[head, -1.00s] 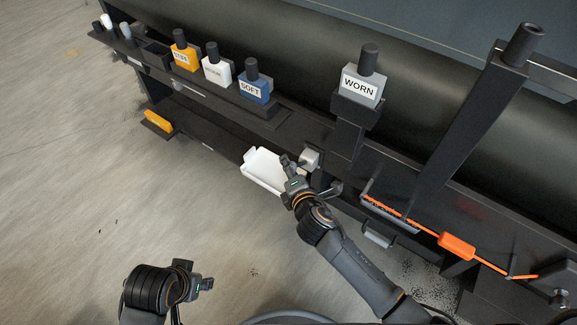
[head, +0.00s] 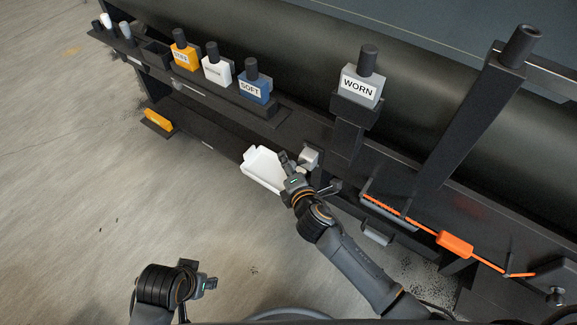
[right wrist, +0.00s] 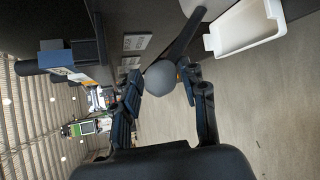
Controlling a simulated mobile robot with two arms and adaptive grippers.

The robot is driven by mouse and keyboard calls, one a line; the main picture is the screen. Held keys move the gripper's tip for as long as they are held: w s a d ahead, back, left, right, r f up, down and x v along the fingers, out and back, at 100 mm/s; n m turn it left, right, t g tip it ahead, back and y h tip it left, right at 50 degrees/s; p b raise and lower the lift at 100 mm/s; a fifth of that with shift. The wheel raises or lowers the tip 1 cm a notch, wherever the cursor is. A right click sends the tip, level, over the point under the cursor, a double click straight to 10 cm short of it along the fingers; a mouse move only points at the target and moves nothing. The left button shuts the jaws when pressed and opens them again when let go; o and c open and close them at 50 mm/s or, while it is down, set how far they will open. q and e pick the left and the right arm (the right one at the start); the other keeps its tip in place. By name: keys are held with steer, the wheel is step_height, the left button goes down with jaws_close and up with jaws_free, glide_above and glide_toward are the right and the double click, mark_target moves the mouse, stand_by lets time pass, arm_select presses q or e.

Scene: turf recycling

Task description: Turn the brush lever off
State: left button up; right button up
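A lever with a grey ball knob (right wrist: 160,78) shows in the right wrist view. Its dark shaft (right wrist: 186,34) runs up and right to a pale hub. My right gripper (right wrist: 163,84) has its fingers apart, one on each side of the knob. I cannot tell whether they touch it. In the head view my right gripper (head: 300,175) is at the dark machine's front, beside a light grey fitting (head: 309,157), and hides the knob. My left gripper (head: 205,278) hangs over the floor at lower left, away from the machine; its finger state is unclear.
A white tray (head: 260,165) sits just left of my right gripper. Orange, white and blue labelled blocks stand on a rack, and a grey WORN block (head: 361,86) stands on a bracket. An orange tool (head: 455,244) lies at right. The floor at left is clear.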

steer(key=shift+o, duration=0.4)
steer(key=shift+w+d+r, duration=0.2)
steer(key=shift+w+d, duration=0.15)
steer(key=shift+d, duration=0.25)
steer(key=shift+s, duration=0.1)
steer(key=a+v, duration=0.1)
steer(key=v, duration=1.1)
steer(key=shift+s, duration=0.15)
